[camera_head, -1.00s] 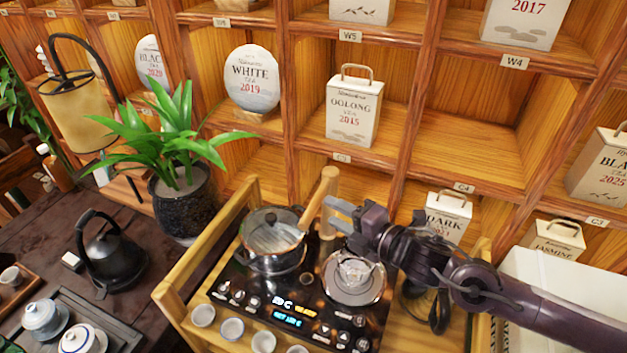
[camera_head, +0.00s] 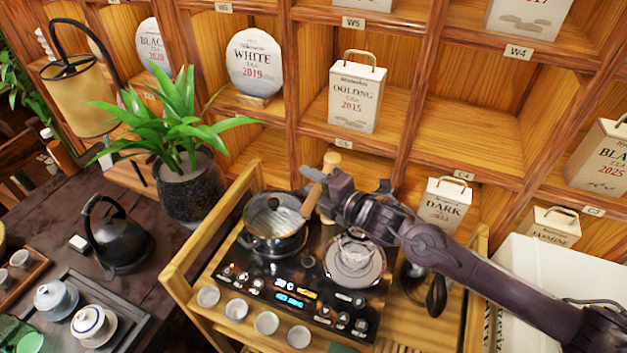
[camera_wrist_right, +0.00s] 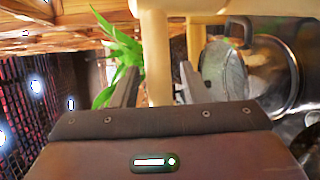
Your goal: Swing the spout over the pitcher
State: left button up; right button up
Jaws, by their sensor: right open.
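The bamboo spout (camera_head: 311,201) slants down from a short upright bamboo post (camera_head: 331,161) at the back of the tea stove, and its lower end is by the right rim of a glass-lidded pot (camera_head: 274,228). I cannot tell whether this pot is the pitcher; a small clear vessel (camera_head: 356,249) sits on the round plate to its right. My right gripper (camera_head: 317,184) is at the spout's upper part. In the right wrist view, its open fingers (camera_wrist_right: 157,88) stand on either side of a bamboo piece (camera_wrist_right: 156,45). My left gripper is out of view.
Several small cups (camera_head: 266,322) line the stove's front. A black kettle (camera_head: 116,243) and a potted plant (camera_head: 190,190) stand to the left. Shelves with tea boxes (camera_head: 356,95) rise close behind. A white box (camera_head: 560,280) is at the right.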

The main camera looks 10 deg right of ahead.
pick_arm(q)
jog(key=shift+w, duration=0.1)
pick_arm(e)
grip_shut()
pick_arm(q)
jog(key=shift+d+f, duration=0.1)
pick_arm(e)
jog(key=shift+d, duration=0.1)
